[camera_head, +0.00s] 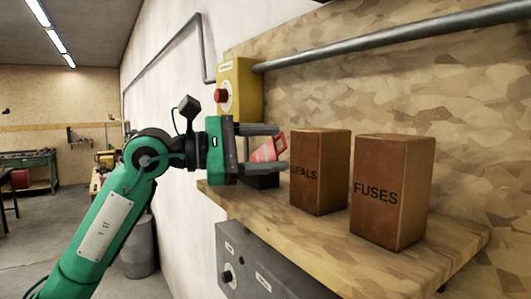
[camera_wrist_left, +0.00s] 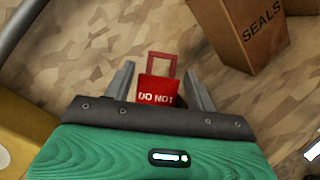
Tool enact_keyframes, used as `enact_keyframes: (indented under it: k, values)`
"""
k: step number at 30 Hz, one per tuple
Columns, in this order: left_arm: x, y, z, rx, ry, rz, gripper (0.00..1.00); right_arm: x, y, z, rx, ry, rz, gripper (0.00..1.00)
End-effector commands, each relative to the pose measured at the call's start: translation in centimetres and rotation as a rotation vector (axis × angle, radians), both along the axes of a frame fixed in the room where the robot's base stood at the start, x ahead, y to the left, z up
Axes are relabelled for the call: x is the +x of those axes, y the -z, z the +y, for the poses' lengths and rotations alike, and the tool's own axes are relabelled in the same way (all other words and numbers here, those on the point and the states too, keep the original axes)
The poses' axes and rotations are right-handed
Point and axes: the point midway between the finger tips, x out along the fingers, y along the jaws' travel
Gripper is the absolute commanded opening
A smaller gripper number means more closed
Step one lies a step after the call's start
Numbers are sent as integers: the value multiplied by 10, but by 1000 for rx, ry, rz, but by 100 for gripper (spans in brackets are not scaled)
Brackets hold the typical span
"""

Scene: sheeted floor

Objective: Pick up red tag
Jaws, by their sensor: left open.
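The red tag (camera_head: 268,149) stands over a small black block (camera_head: 262,180) at the left part of the wooden shelf. In the left wrist view the red tag (camera_wrist_left: 158,88) shows white letters reading "DO NOT" and a red loop at its top. My left gripper (camera_head: 278,148) is open, its two fingers reaching toward the tag from the left. In the left wrist view the left gripper (camera_wrist_left: 160,85) has one finger on each side of the tag, with gaps between. The tag's lower part is hidden behind the gripper body. My right gripper is not in view.
A brown SEALS box (camera_head: 319,172) stands close right of the tag, with a FUSES box (camera_head: 391,192) beyond it on the shelf (camera_head: 330,235). A yellow box with a red button (camera_head: 221,96) is behind my gripper. A grey panel (camera_head: 250,270) hangs below, and a pipe (camera_head: 390,38) runs above.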

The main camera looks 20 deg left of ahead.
Motion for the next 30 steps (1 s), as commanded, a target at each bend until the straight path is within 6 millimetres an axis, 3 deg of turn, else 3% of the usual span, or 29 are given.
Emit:
enact_keyframes:
  k: [1, 6, 8, 20, 30]
  values:
    - [0, 0, 0, 0, 0, 0, 54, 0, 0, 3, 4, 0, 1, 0]
    - [0, 0, 0, 0, 0, 0, 23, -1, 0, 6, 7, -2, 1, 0]
    - [0, 0, 0, 0, 0, 0, 19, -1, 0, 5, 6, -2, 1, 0]
    - [0, -6, 0, 0, 0, -2, 19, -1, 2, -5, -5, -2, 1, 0]
    - [-1, -40, 0, -2, 1, -4, 19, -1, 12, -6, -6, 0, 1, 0]
